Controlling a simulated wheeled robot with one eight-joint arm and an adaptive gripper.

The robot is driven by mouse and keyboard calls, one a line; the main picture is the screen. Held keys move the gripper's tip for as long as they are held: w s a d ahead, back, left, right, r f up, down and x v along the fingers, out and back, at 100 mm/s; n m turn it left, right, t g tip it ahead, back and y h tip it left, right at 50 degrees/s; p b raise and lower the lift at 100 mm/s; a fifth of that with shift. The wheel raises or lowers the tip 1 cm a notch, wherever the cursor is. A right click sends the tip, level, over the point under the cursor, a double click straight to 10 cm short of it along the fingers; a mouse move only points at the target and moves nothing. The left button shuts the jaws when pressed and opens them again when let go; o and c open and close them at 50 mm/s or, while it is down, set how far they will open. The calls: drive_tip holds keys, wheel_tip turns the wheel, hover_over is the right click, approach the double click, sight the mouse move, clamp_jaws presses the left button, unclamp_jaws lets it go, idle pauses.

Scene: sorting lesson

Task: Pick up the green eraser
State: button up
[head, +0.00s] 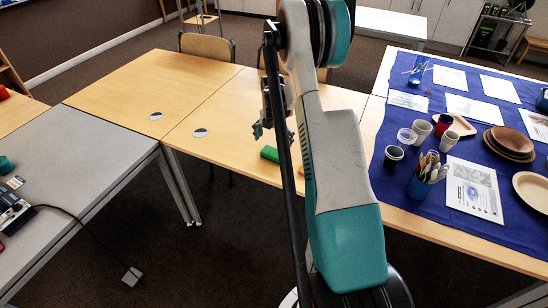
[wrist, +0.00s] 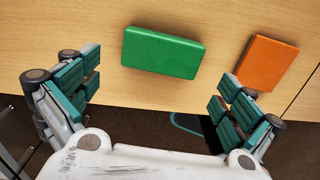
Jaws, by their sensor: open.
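The green eraser (wrist: 162,53) is a flat green block lying on the wooden table near its front edge in the wrist view. In the head view, part of the green eraser (head: 269,154) shows beside my arm, which hides the rest. My gripper (wrist: 155,95) is open and empty in the wrist view, with one finger at the left and one at the right. The eraser lies beyond the fingertips, between their lines, and is not touched. In the head view my gripper (head: 274,132) hangs over the table, partly hidden by my arm.
An orange block (wrist: 267,62) lies right of the eraser, close to a table seam. In the head view, a blue cloth (head: 437,208) at the right bears cups, plates and papers. A grey table (head: 75,190) stands at the left. The wooden table (head: 150,85) left of my gripper is mostly clear.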

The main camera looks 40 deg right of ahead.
sight(274, 152)
drive_tip(key=shift+d+f+b, duration=0.15)
drive_tip(key=shift+f+b, duration=0.45)
drive_tip(key=shift+f, duration=0.8)
drive_tip(key=shift+d+f+b, duration=0.1)
drive_tip(key=shift+f+b, duration=0.5)
drive_tip(key=shift+f, duration=0.75)
drive_tip(key=shift+r, duration=0.1)
drive_tip(key=shift+c, duration=0.2)
drive_tip(key=c, duration=0.8)
